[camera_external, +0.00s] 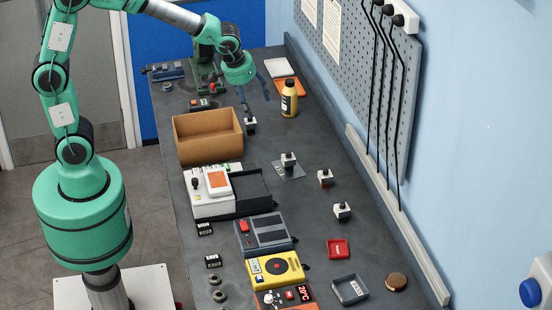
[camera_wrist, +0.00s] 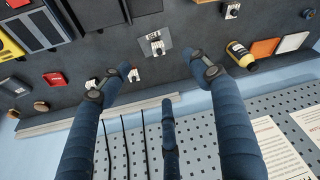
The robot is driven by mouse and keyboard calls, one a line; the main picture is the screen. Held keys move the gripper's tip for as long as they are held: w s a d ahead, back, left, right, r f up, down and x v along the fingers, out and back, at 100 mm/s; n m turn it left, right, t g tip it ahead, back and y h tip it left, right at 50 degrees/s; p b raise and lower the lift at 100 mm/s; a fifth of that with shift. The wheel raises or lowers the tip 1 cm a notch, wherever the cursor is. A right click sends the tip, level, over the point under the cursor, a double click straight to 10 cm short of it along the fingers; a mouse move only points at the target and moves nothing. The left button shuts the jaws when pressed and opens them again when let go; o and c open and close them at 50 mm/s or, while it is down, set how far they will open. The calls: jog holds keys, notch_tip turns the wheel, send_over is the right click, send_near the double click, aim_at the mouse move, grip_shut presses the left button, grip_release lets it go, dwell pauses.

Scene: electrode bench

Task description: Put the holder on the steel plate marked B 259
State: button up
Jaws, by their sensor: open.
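Several look-alike holders, small white blocks with black tops, stand on the bench. One holder (camera_external: 289,158) stands on a thin steel plate (camera_external: 297,171); the plate also shows in the wrist view (camera_wrist: 146,47), its marking too small to read. Other holders stand to the right of the plate (camera_external: 325,177), nearer the front (camera_external: 342,210) and by the brown box (camera_external: 250,124). The wrist view shows two of them (camera_wrist: 135,76) (camera_wrist: 92,83) near the left fingertip. My gripper (camera_external: 256,96) is open and empty, above the far part of the bench, with its fingers spread (camera_wrist: 160,66).
A brown open box (camera_external: 207,148) and a white device (camera_external: 209,205) line the left side. A yellow-labelled bottle (camera_external: 289,98) stands near the gripper. A pegboard wall (camera_external: 360,70) with hanging black cables bounds the right.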

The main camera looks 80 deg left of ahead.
jog(key=s+d+r+m+t, duration=0.1)
jog(key=s+r, duration=0.5)
jog(key=s, duration=0.9)
jog(key=s+d+r+m+t+h, duration=0.1)
jog(key=s+d+r+m, duration=0.2)
jog(key=s, duration=1.2)
notch_tip(320, 180, up, 3)
jog(key=m, duration=0.2)
jog(key=shift+s+m+h, duration=0.3)
notch_tip(320, 180, down, 3)
jog(key=b, duration=0.3)
